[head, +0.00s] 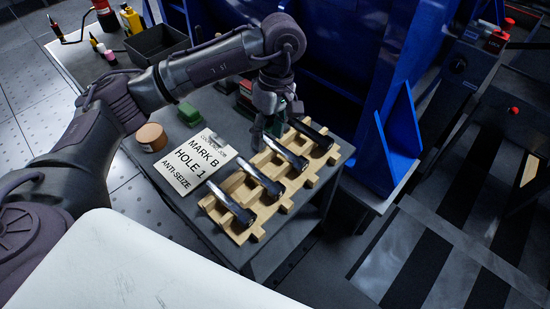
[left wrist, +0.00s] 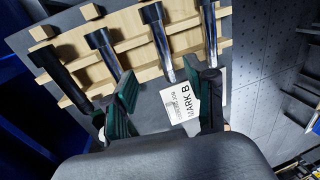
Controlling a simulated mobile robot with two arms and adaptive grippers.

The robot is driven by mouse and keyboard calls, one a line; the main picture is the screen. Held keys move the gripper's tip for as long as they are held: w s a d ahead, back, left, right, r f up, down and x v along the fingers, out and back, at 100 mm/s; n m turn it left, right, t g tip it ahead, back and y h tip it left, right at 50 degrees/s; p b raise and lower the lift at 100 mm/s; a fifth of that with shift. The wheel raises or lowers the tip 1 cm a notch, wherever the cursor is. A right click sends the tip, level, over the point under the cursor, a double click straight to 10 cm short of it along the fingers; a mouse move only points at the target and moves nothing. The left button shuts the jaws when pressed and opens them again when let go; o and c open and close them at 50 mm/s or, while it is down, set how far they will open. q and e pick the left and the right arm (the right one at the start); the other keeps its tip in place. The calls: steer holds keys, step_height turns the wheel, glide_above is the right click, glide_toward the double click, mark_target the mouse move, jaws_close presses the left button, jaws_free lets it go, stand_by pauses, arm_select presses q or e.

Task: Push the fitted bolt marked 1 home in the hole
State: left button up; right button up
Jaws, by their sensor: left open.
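Several dark cylindrical bolts lie side by side in a wooden rack (head: 257,235) on the grey bench; one is the nearest bolt (head: 230,204). The rack also shows at the top of the left wrist view (left wrist: 128,27), with a bolt (left wrist: 158,42) pointing down between the fingers. I cannot read a mark 1 on any bolt, and no bolt is seen in a hole. My left gripper (head: 266,140) points down at the rack's back edge; its green-padded fingers (left wrist: 165,97) are apart with nothing held between them. My right gripper is out of view.
A white card (head: 190,163) reading "MARK B HOLE 1 ANTI-SEIZE" lies left of the rack. Near it are a round brown tin (head: 151,137) and a green block (head: 188,113). A black tray (head: 156,43) stands farther back. A blue steel frame (head: 400,130) rises behind the bench.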

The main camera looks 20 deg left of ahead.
mark_target(260, 173)
arm_select(q)
steer(key=x, duration=0.8)
steer(key=shift+a, duration=0.2)
steer(key=x, duration=0.4)
steer(key=shift+a+f, duration=0.2)
steer(key=shift+f, duration=0.45)
jaws_close()
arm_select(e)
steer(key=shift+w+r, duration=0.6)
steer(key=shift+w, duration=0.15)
